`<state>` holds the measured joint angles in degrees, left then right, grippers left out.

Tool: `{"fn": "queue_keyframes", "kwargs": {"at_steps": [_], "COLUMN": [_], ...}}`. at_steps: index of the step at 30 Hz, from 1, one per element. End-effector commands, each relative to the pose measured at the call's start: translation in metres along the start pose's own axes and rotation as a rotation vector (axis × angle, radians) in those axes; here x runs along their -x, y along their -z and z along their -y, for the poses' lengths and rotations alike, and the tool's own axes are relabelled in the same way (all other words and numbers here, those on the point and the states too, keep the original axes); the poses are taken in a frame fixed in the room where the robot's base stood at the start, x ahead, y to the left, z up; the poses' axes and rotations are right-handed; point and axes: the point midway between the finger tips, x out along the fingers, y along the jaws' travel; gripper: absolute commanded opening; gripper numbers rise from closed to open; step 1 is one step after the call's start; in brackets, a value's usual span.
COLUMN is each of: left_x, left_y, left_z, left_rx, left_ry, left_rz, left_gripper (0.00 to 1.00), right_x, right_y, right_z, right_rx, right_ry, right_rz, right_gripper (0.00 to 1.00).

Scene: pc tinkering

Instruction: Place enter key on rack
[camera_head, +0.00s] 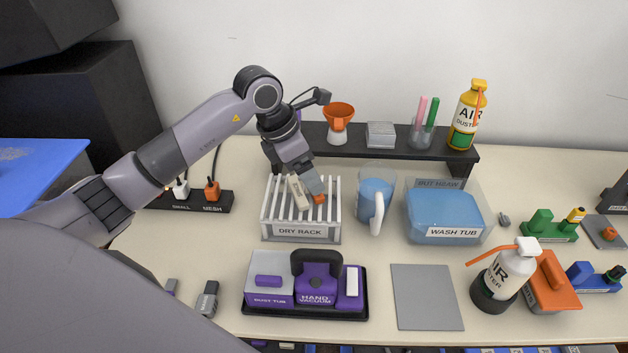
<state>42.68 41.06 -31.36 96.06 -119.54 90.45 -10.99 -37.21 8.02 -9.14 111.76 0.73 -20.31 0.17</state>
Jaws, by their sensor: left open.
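The dry rack (300,232) stands left of the middle of the table, a white slatted rack with a "DRY RACK" label. My left gripper (311,190) reaches down over the rack from behind and is open. A pale beige piece (298,193), possibly the enter key, leans on the rack's slats just left of the fingers. I cannot tell if a finger touches it. A small orange piece (319,198) shows at the fingertips; I cannot tell whether it is a key or part of the gripper. My right gripper is not in view.
Right of the rack stand a blue-filled pitcher (369,200) and the wash tub (478,231). A purple hand vacuum set (305,288) sits in front. A black shelf (356,150) with a funnel and air duster runs behind. A grey mat (427,297) lies bare.

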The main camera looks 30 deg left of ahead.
Motion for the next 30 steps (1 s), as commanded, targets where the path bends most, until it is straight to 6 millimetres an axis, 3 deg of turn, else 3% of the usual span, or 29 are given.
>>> {"fn": "queue_keyframes", "kwargs": {"at_steps": [6, 12, 30], "left_x": [0.046, 0.068, 0.072], "left_y": [0.0, 0.0, 0.0], "left_z": [-0.001, 0.0, 0.0], "left_rx": [0.0, 0.0, 0.001], "left_ry": [-0.004, -0.001, 0.001], "left_rz": [0.0, -0.001, -0.001], "left_gripper": [0.77, 0.77, 0.77], "right_x": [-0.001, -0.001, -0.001], "right_y": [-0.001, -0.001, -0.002], "right_z": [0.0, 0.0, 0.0], "right_rx": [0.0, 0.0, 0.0], "right_ry": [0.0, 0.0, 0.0], "right_rz": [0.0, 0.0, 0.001], "right_gripper": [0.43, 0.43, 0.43]}}
